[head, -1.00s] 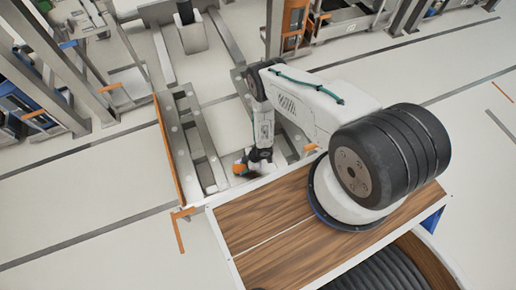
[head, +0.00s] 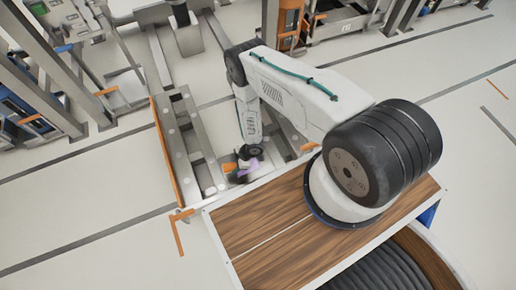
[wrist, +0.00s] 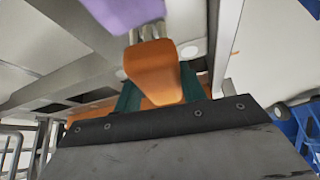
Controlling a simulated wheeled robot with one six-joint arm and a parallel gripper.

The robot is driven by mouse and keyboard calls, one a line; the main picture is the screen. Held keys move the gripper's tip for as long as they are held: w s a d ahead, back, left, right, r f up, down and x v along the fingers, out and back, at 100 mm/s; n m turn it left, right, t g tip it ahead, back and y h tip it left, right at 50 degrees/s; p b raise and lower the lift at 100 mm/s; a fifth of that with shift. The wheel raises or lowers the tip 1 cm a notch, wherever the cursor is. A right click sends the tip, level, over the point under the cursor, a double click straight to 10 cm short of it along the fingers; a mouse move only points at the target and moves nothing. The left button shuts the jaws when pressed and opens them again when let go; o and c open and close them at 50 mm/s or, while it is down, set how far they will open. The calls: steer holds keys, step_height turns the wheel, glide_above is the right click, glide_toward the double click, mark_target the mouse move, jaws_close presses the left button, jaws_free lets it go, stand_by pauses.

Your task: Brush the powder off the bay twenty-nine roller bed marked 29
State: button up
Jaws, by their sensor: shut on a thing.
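My gripper (head: 253,156) hangs low over the near right part of a grey metal bed frame with rails (head: 188,140). In the wrist view its dark green fingers (wrist: 160,92) are closed on either side of an orange handle. This is a brush (wrist: 152,72) with a metal collar and a purple end pointing away from my wrist; its purple part also shows in the head view (head: 248,165). Whether the brush touches the frame is unclear. No powder can be made out, and no number 29 is readable.
A wood-topped deck with a white rim (head: 262,225) lies under my arm. An orange rail (head: 168,152) edges the frame's left side. Racks with blue and orange parts (head: 50,90) stand at left. Pale floor (head: 90,200) is clear at lower left.

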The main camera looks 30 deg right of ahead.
steer(key=shift+r, duration=1.05)
